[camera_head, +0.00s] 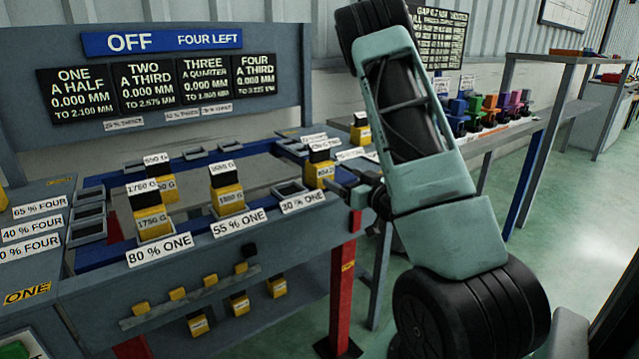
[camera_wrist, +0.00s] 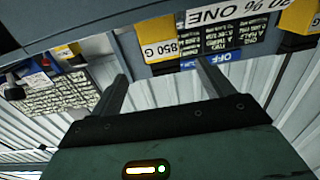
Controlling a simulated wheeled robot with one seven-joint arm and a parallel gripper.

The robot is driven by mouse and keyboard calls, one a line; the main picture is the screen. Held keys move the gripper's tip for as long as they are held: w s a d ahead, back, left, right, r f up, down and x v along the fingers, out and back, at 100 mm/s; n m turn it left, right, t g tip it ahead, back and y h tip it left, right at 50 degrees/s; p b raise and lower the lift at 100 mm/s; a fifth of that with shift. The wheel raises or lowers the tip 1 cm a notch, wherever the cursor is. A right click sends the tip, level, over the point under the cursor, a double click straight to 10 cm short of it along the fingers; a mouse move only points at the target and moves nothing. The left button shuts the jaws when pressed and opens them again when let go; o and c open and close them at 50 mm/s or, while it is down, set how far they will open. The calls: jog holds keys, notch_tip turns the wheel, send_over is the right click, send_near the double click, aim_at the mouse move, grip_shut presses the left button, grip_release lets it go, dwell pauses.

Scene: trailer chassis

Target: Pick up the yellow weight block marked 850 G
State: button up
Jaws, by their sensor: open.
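The yellow weight block marked 850 G (camera_head: 323,174) has a black top and stands at the right end of the front row on the bench. In the wrist view its yellow face and white label (camera_wrist: 160,50) appear upside down, past the fingertips and between the two fingers. My gripper (camera_head: 347,187) is open just to the right of the block in the head view. It also shows in the wrist view (camera_wrist: 162,78) with nothing between its fingers. I cannot tell whether a fingertip touches the block.
A 30 % ONE plate (camera_head: 303,201) is on the bench's front edge below the 850 G block. Another yellow block (camera_head: 361,133) stands behind. A red post (camera_head: 343,280) supports the bench.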

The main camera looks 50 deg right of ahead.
aim_at(319, 167)
jog(key=b+x, duration=0.3)
jog(key=x, duration=0.2)
jog(key=shift+r+b, duration=0.1)
jog(key=shift+b, duration=0.2)
jog(key=shift+f+x, duration=0.15)
jog(key=shift+x, duration=1.4)
jog(key=shift+f+x, duration=0.15)
jog(key=shift+x, duration=1.4)
jog(key=shift+a, duration=0.1)
